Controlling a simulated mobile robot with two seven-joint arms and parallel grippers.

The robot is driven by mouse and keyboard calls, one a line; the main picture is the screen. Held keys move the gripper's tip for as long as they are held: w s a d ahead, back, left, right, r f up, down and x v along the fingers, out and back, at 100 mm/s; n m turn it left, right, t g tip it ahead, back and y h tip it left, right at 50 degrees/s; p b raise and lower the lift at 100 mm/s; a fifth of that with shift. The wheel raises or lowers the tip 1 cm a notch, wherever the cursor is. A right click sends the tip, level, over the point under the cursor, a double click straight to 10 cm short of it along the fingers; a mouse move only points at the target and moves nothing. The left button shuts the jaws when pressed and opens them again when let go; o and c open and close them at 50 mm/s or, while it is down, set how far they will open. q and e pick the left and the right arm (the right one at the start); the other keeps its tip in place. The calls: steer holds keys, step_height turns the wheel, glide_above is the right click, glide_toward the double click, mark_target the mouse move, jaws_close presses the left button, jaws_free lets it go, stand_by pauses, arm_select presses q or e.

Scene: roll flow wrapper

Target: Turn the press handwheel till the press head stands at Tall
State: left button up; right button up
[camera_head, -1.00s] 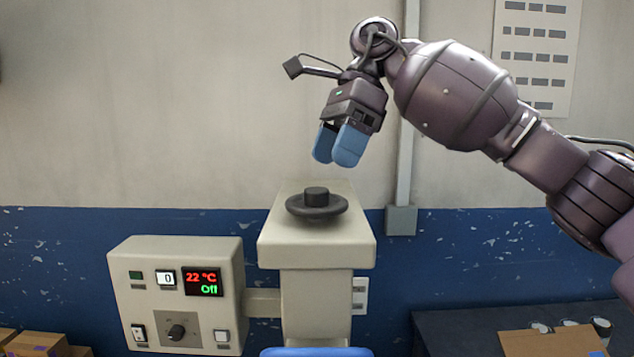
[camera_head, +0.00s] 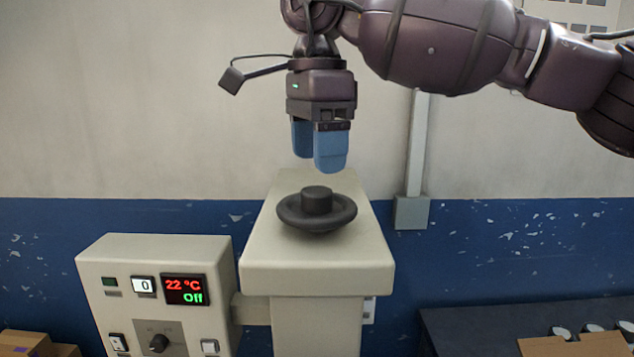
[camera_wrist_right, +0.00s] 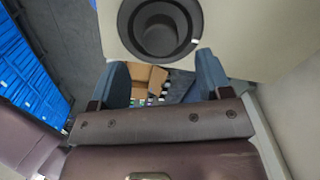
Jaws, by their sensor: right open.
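The press handwheel (camera_head: 317,212) is a dark round wheel with a raised hub, lying flat on top of the cream press column (camera_head: 318,275). It also shows in the right wrist view (camera_wrist_right: 160,28), with a small white mark on its rim. My right gripper (camera_head: 320,165) has blue fingers and points down just above the hub, apart from it. Its fingers are open and empty in the right wrist view (camera_wrist_right: 162,75). No press head or height scale with Tall shows in these views. My left gripper is not in view.
A control box (camera_head: 155,295) reading 22 °C and Off stands at the left of the column. A wall conduit (camera_head: 416,150) with a box runs behind at the right. A dark table (camera_head: 480,325) with a carton and cups is at the lower right. Cardboard boxes (camera_head: 25,343) sit at lower left.

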mark_target(317, 189)
steer(key=shift+f, duration=2.55)
steer(key=c, duration=0.9)
